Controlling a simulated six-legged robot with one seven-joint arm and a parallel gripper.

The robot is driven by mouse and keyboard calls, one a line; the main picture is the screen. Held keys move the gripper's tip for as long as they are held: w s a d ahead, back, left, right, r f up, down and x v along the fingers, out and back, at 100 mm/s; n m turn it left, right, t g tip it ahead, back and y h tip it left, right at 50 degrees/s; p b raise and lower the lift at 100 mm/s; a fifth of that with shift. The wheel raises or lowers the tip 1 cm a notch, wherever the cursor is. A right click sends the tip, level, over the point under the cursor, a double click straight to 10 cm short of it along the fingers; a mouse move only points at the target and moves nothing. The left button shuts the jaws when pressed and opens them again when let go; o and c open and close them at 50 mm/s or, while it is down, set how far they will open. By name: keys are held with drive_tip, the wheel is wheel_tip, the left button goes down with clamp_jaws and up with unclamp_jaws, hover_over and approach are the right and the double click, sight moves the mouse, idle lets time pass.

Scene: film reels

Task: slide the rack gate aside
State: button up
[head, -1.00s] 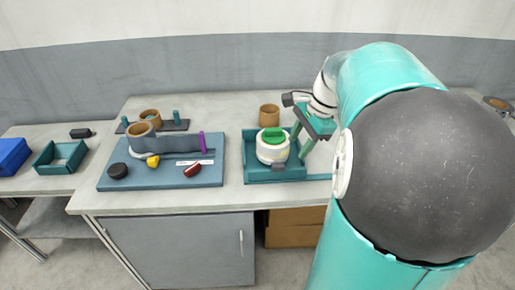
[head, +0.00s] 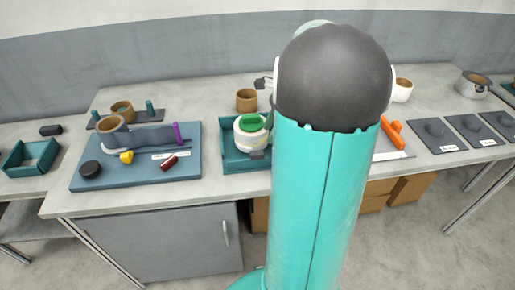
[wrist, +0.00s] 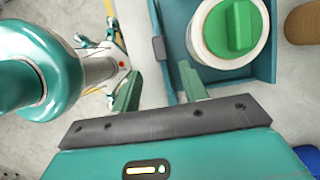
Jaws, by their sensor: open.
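The teal rack (head: 227,158) stands on the table with a white round reel with a green top (head: 250,130) in it. The gate appears to be the low front wall (wrist: 164,72), carrying a dark grey tab (head: 258,154). The tab (wrist: 158,48) is clear in the wrist view, as is the reel (wrist: 226,28). My gripper (wrist: 159,82) is open, its green fingers either side of the front wall's line. The tab lies just beyond the fingertips, between their lines and apparently untouched. In the head view my arm hides the gripper and the rack's right side.
A blue-grey board (head: 130,185) with small parts lies left of the rack. A brown cylinder (head: 247,100) stands behind the rack. An orange object (head: 393,134) and several dark labelled plates (head: 434,135) lie to the right. In the wrist view, floor shows left of the front wall.

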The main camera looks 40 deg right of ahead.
sight(257, 152)
drive_tip(key=x, duration=0.9)
clamp_jaws()
